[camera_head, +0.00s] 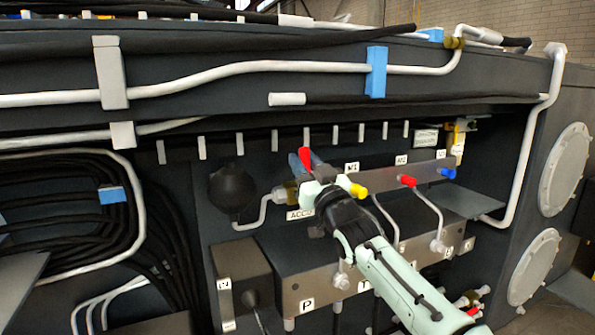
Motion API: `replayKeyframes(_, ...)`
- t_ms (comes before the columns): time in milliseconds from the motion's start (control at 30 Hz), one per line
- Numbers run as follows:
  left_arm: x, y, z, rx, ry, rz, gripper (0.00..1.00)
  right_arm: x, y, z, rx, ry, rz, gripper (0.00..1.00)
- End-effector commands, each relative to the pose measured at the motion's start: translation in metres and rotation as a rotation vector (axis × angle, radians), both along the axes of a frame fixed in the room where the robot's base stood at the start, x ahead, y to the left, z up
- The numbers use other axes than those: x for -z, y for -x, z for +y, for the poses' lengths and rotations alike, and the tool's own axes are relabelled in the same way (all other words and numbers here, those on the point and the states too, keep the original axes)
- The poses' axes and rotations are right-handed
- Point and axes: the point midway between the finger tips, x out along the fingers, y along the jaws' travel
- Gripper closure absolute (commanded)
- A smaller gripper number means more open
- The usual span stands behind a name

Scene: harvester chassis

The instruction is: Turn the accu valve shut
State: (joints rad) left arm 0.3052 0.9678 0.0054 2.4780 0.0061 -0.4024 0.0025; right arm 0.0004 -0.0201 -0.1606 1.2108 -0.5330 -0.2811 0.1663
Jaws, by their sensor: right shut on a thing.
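The accu valve has a red handle (306,160) that stands up just behind my right gripper. The brass-coloured valve body (292,190) shows left of the gripper, above a white label reading ACCU (300,214). My right gripper (312,178) reaches in from the lower right and is shut on the red handle. The gripper hides the lower part of the handle and part of the valve. My left gripper is not in view.
A black round accumulator (232,188) sits left of the valve. Yellow (358,191), red (408,181) and blue (448,173) fittings line the bar to the right. A metal manifold block (310,285) lies below. White pipes (230,75) and black hoses run above.

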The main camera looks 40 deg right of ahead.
Motion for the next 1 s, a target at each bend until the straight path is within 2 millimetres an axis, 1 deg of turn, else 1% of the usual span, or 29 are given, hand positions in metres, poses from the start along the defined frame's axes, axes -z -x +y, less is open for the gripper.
replayKeyframes(300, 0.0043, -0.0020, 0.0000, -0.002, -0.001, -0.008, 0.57, -0.0001, 0.0017, -0.0069, 0.001, -0.075, -0.018, 1.00)
replayKeyframes(733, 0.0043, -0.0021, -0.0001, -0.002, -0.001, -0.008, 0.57, -0.0003, 0.0019, -0.0077, 0.001, -0.085, -0.019, 1.00)
replayKeyframes(767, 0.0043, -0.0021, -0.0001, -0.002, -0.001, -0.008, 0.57, -0.0003, 0.0020, -0.0078, 0.001, -0.085, -0.019, 0.61)
replayKeyframes(800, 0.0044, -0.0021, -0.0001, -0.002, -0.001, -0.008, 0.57, -0.0003, 0.0019, -0.0077, 0.001, -0.084, -0.019, 0.50)
replayKeyframes(1000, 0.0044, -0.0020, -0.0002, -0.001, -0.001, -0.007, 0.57, -0.0002, 0.0017, -0.0074, 0.001, -0.081, -0.018, 0.50)
